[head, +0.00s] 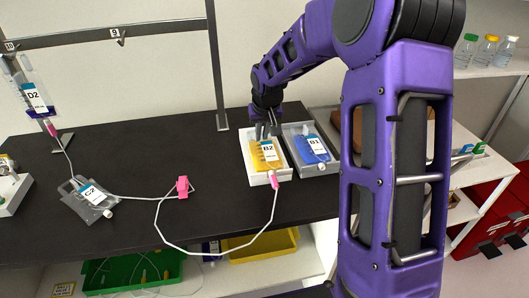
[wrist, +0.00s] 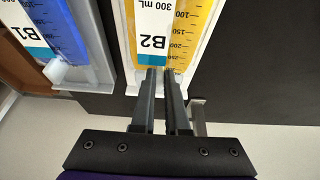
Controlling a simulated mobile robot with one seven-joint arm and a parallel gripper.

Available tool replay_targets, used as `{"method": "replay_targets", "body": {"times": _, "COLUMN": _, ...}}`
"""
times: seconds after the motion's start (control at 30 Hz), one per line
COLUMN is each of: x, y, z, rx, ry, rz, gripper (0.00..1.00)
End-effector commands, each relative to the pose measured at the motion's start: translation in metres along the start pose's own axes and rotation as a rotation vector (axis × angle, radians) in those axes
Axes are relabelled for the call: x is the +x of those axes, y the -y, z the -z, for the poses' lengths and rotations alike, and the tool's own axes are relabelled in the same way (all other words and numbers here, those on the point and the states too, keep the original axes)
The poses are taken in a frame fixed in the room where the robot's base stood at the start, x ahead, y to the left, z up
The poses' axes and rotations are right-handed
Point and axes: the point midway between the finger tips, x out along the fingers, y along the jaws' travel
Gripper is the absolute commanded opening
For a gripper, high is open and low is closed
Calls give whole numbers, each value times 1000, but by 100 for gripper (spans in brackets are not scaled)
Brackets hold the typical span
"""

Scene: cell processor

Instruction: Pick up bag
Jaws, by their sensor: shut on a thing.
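The yellow B2 bag (head: 258,157) with a white and blue label lies in a white tray (head: 256,180) toward the right of the black bench. In the head view my gripper (head: 262,133) reaches down at the bag's far end. In the wrist view the fingers of my gripper (wrist: 163,73) are close together on the near edge of the B2 bag (wrist: 187,30), beside its label. The exact grip on the edge is small and partly hidden by the fingers. A white tube with a pink clamp (head: 274,181) leaves the bag's front end.
The blue B1 bag (head: 311,152) lies in a grey tray (head: 289,141) just right of the white tray. The clear C2 bag (head: 88,203) lies at left, its tube looping past a pink clamp (head: 182,187). The D2 bag (head: 36,100) hangs from a rack.

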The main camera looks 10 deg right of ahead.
Motion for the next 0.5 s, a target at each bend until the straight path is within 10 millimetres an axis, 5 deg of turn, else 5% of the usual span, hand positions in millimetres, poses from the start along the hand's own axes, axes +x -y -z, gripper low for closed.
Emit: {"method": "replay_targets", "body": {"times": 0.5, "x": -4, "y": 0, "z": 3, "rx": 0, "ry": -3, "rz": 0, "gripper": 0}}
